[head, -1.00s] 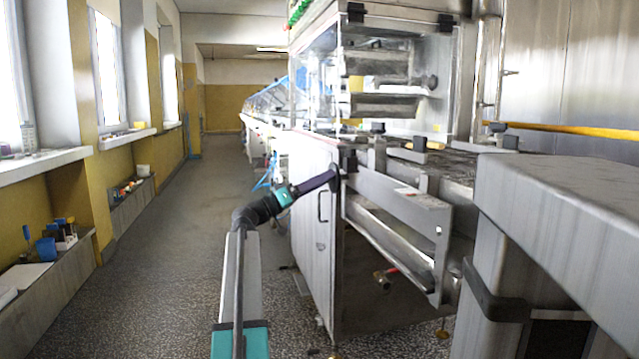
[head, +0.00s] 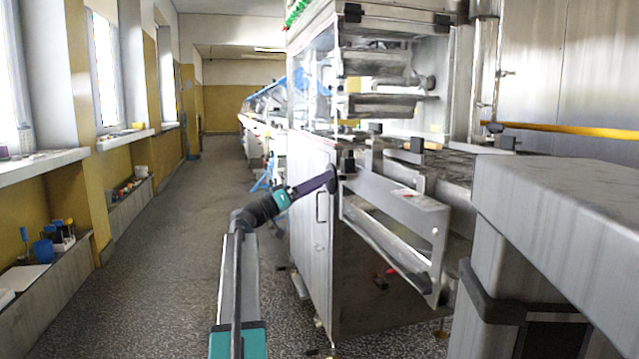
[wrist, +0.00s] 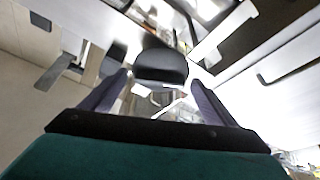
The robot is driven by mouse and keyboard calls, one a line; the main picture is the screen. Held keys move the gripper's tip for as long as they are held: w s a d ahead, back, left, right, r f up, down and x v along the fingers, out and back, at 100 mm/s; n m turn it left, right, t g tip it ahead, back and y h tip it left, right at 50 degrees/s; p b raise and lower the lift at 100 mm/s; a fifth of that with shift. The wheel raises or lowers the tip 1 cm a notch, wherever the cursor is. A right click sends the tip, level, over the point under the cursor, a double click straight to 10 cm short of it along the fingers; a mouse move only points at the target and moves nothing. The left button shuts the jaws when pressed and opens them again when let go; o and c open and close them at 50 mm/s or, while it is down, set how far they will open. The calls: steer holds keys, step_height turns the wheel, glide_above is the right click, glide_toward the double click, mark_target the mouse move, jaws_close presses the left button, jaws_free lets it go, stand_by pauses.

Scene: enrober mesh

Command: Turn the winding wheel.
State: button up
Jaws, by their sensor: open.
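A dark rounded knob (wrist: 160,68), which appears to be the winding wheel, lies ahead of and between my fingertips in the wrist view. In the head view, a small black knob (head: 348,160) stands at the near upper corner of the steel machine. My gripper (head: 333,179) is right beside that corner, just below and left of the knob. In the wrist view, my gripper (wrist: 158,80) is open, with one dark finger on each side of the knob. I cannot tell whether either finger touches it. The wheel's far side is hidden.
The steel machine (head: 312,225) has a slanted side plate (head: 400,205) sticking out to the right. A large grey metal block (head: 560,200) fills the near right. The speckled floor aisle (head: 185,270) on the left is clear, beside a ledge with small items.

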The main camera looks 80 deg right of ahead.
steer(key=p+v, duration=0.4)
steer(key=v, duration=0.9)
steer(key=shift+a, duration=0.15)
